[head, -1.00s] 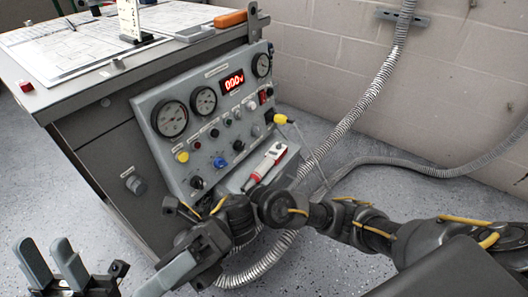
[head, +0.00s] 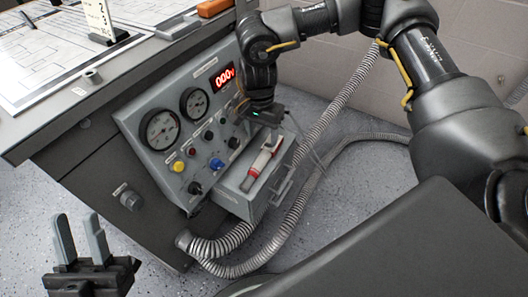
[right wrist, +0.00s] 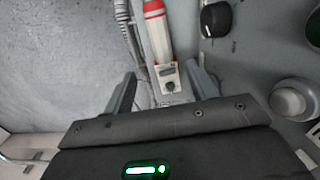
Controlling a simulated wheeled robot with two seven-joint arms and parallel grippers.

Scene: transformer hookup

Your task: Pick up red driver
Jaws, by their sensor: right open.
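The red driver (head: 257,164), a slim tool with a red and white body and a grey section, lies in the open grey tray at the foot of the control panel. In the right wrist view it (right wrist: 157,38) points away from my gripper, red part farthest. My right gripper (right wrist: 165,88) is open, its two fingers on either side of the driver's near end. I cannot tell whether they touch it. In the head view the right fingertips are mostly hidden. My left gripper (head: 82,238) is open and empty at the lower left, away from the panel.
The grey tray (head: 232,197) juts out from the control panel (head: 150,105) with its gauges and knobs. A ribbed hose (head: 300,205) curves around the tray. An orange-handled object (head: 213,8) and papers (head: 45,60) lie on the bench top. The floor at left is clear.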

